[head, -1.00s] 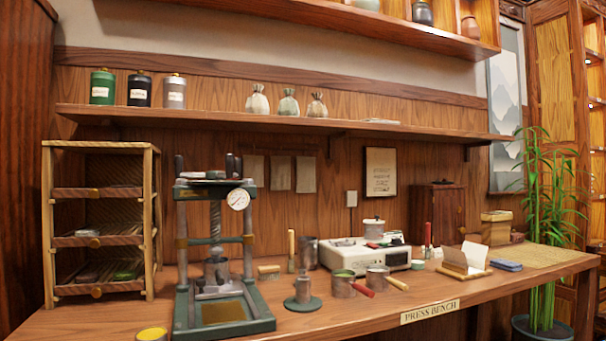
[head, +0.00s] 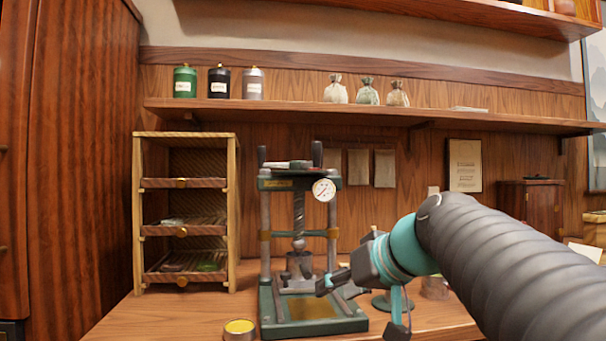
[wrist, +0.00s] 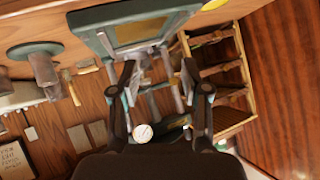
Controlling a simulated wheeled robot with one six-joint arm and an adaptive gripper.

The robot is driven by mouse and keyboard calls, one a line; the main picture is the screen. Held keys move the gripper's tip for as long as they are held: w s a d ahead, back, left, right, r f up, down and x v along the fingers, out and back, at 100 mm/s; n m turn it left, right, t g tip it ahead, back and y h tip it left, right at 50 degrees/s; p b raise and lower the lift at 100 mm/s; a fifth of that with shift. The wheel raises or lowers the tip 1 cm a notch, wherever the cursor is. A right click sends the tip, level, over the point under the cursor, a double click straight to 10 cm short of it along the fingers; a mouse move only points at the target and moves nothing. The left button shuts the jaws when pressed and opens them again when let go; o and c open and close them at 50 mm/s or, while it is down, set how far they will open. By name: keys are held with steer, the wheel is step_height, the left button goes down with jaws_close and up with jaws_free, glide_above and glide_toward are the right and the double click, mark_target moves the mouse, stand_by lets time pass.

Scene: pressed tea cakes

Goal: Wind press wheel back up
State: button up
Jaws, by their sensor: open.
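The press (head: 334,315) stands on the bench, with a green base, two posts and a dial gauge (head: 323,190). Its wheel (head: 288,166) is at the top, with dark upright handles at its left and right. The screw (head: 298,215) runs down from it to a metal mould (head: 299,268). My gripper (head: 328,284) is open and empty, in front of the press's right post, well below the wheel. In the wrist view, which is upside down, the fingers (wrist: 158,75) are spread with the press between and beyond them. The wheel is hard to make out there.
A wooden drying rack (head: 228,215) stands left of the press. A yellow-topped tin (head: 239,328) sits on the bench at its front left. A wall shelf (head: 300,111) with canisters and pouches runs above. A green stand (head: 388,302) is partly hidden behind my arm.

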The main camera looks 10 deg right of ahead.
steer(key=w+d+r+n+t+y+b, duration=0.1)
steer(key=w+d+r+t+y, duration=0.15)
steer(key=w+r, duration=0.5)
steer(key=n+t+y, duration=0.2)
steer(key=n+t, duration=0.1)
glide_toward(317, 160)
steer(key=p+x, duration=0.1)
steer(key=x, duration=0.4)
steer(key=p+x, duration=0.1)
steer(key=x, duration=0.4)
steer(key=shift+w+p, duration=0.3)
steer(key=shift+w, duration=0.15)
steer(key=shift+c, duration=0.2)
steer(key=shift+d, duration=0.1)
jaws_close()
